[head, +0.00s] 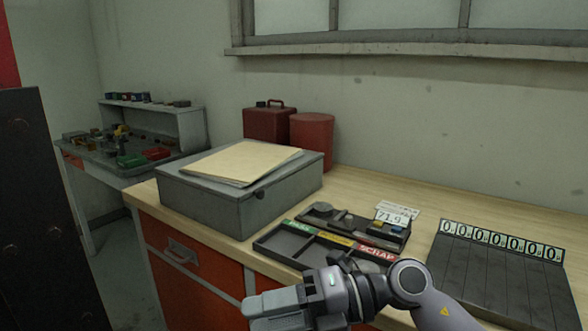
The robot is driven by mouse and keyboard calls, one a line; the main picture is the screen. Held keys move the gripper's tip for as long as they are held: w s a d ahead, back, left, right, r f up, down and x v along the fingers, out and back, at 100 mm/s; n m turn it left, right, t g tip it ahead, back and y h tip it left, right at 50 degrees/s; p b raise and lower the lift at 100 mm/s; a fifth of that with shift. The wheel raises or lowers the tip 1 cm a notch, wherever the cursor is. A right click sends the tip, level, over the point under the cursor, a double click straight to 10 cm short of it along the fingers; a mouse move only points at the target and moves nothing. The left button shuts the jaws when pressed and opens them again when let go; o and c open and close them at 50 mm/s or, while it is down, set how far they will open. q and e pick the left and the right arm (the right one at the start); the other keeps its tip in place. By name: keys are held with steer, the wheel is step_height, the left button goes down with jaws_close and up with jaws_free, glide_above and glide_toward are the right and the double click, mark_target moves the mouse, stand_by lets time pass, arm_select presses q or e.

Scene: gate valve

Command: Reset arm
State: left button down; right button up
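My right arm comes in from the bottom right. Its gripper (262,308) points left, in front of the workbench's near edge. Its fingers look close together, but the angle and the frame's lower edge hide whether there is a gap. I see nothing clearly held in it. My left gripper is out of view. No gate valve shows in this view.
A wooden-topped bench (375,190) with red drawers (185,250) holds a grey box (225,210), a sorting tray (280,243) labelled SCRAP, a gauge with a display (345,222), a slotted rack (500,280) and red containers (312,140). A dark panel (40,200) stands left.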

steer(key=w+d+f+m+t+h, duration=0.15)
steer(key=d+f+m+t, duration=0.35)
steer(key=m, duration=0.5)
steer(key=d+f+m+t+h+p, duration=0.1)
steer(key=d+f+m+t+h, duration=0.3)
steer(key=m+t, duration=0.45)
steer(key=d+f+m+t+h, duration=0.2)
steer(key=d+f+m+t, duration=0.3)
steer(key=m, duration=0.6)
steer(key=s+d+f+m+g+h, duration=0.3)
steer(key=s+d+f, duration=0.2)
steer(key=s+f, duration=0.2)
steer(key=s+d+f+m+g+h, duration=0.3)
steer(key=s+f, duration=0.4)
steer(key=f, duration=0.3)
steer(key=shift+s+d+f+m+p, duration=0.15)
steer(key=shift+s+d+m+p, duration=0.15)
steer(key=shift+d+m, duration=0.4)
steer(key=shift+o, duration=0.3)
steer(key=shift+d+g, duration=0.15)
steer(key=shift+g, duration=0.1)
